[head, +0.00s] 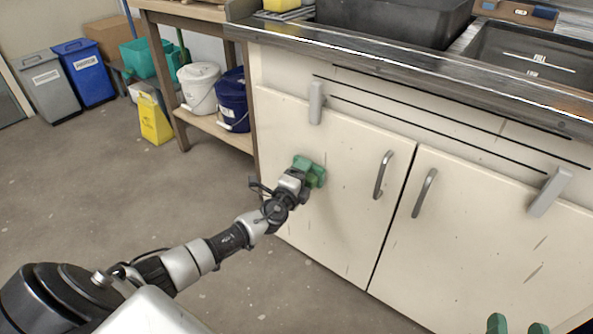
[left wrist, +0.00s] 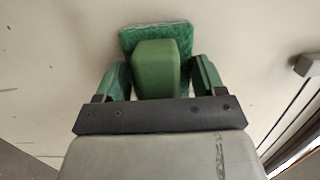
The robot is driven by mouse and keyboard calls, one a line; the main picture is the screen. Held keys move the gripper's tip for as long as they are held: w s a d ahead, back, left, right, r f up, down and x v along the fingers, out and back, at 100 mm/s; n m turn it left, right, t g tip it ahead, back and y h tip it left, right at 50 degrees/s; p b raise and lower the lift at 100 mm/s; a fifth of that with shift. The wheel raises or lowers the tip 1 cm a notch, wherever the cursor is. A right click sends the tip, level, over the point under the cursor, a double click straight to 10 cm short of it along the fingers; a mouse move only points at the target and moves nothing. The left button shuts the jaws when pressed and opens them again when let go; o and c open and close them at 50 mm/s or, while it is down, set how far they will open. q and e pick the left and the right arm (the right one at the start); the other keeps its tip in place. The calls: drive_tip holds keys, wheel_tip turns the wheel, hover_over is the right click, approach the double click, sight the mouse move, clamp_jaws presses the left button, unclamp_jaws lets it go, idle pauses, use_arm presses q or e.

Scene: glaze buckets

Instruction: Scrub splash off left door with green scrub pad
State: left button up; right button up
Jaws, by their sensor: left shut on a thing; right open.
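The green scrub pad (left wrist: 155,35) has a rough face and a smooth green grip block (left wrist: 157,68). My left gripper (head: 304,171) is shut on that block, with one green finger on each side in the left wrist view. In the head view the pad (head: 317,175) is at the middle of the cream left door (head: 330,225), at or very near its surface; contact is hard to tell. No clear splash shows on the left door, only small dark marks; the area behind the pad is hidden. My right gripper (head: 517,327) is open and empty at the bottom edge, partly cut off.
The left door's handle (head: 383,175) is right of the pad. The right door (head: 480,240) has its own handle (head: 424,193). A counter edge (head: 420,75) overhangs above. A shelf with a white bucket (head: 199,87) and a blue bucket (head: 232,100) stands left. Floor in front is clear.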

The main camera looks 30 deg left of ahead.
sight(311, 187)
use_arm(q)
drive_tip(key=shift+d, duration=2)
drive_tip(key=shift+s, duration=0.1)
drive_tip(key=shift+a+f, duration=0.1)
drive_tip(key=shift+a, duration=0.5)
drive_tip(key=shift+w+a+b, duration=0.25)
drive_tip(key=shift+a+b, duration=0.55)
drive_tip(key=shift+a, duration=0.4)
drive_tip(key=shift+a+b, duration=0.55)
drive_tip(key=shift+a, duration=0.6)
drive_tip(key=shift+w+a+b, duration=0.1)
drive_tip(key=shift+a+b, duration=0.2)
drive_tip(key=shift+a, duration=0.45)
use_arm(e)
drive_tip(key=s+r+t+y, duration=0.3)
drive_tip(key=s+r+t, duration=0.1)
drive_tip(key=r+t, duration=0.4)
drive_tip(key=shift+a, duration=0.2)
